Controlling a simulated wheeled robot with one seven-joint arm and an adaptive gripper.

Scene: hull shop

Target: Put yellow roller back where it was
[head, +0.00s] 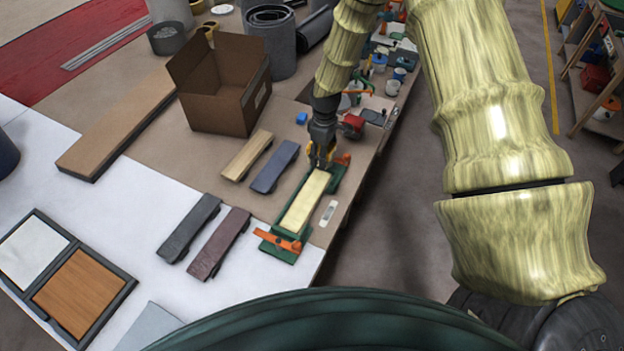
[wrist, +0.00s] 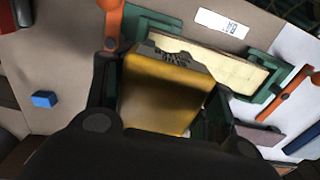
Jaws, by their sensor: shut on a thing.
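The yellow roller (wrist: 165,95) is between the fingers of my gripper (wrist: 160,120) in the wrist view and looks like a yellow block with a grey end. In the head view my gripper (head: 320,155) is over the far end of a green clamping frame (head: 331,183), and only a little yellow shows by the fingers. The frame holds a pale board (head: 305,200), which also shows behind the roller in the wrist view (wrist: 215,68). I cannot tell whether the roller touches the board.
Tan (head: 247,155), blue (head: 275,166), dark grey (head: 189,227) and maroon (head: 219,243) blocks lie left of the frame. Orange clamp handles (head: 277,242) stick out of it. An open cardboard box (head: 222,95) stands behind. A small blue cube (head: 301,118) and a red item (head: 352,125) are near the gripper.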

